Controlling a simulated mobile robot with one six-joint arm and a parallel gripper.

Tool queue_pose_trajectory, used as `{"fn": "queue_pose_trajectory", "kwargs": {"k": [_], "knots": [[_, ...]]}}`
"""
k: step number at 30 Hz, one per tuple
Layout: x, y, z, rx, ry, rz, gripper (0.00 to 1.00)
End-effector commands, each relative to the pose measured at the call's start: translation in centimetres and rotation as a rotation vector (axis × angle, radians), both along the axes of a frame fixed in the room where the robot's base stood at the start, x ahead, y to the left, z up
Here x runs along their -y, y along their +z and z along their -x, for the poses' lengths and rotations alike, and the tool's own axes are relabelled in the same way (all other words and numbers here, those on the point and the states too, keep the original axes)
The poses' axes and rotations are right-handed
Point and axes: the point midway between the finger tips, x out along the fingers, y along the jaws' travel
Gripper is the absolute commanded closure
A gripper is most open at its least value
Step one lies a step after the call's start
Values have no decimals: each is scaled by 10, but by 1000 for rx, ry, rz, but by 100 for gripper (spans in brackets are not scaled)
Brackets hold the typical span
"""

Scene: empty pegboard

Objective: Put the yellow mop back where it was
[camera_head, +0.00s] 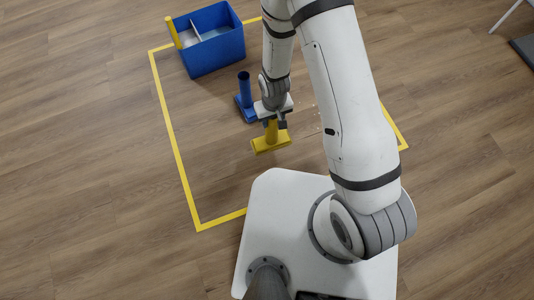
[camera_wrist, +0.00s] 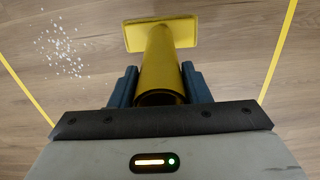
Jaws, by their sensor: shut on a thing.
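The yellow mop (camera_head: 270,141) has a flat rectangular head and a short upright tube handle. My gripper (camera_head: 274,122) is above it, with its fingers around the handle. In the wrist view the yellow mop (camera_wrist: 161,60) stands between the two dark blue fingers of my gripper (camera_wrist: 160,88), which are shut on the tube. Its head lies beyond the fingers at the top. I cannot tell whether the head touches the floor.
A blue mop (camera_head: 245,93) stands just behind and left of the yellow one. A blue bin (camera_head: 212,52) with a yellow item at its corner stands at the back. Yellow tape (camera_head: 172,135) outlines a floor area. White specks (camera_wrist: 60,50) lie on the floor.

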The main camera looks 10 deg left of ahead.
Motion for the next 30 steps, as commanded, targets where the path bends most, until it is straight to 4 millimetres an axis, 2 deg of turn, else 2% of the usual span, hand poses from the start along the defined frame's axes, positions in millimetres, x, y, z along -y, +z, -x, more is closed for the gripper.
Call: {"fn": "queue_pose_trajectory", "kwargs": {"k": [1, 4, 8, 13, 19, 25, 30], "knots": [[-2, -9, 6, 0, 12, 0, 75], [-5, -18, 11, 0, 22, 0, 75], [-4, -38, 12, 0, 22, 0, 75], [-4, -73, 11, 0, 21, 1, 75], [-4, -86, 10, 2, 20, -1, 75], [-4, -111, 10, 2, 20, -1, 75], [-4, -113, 10, 2, 19, -1, 75]]}}
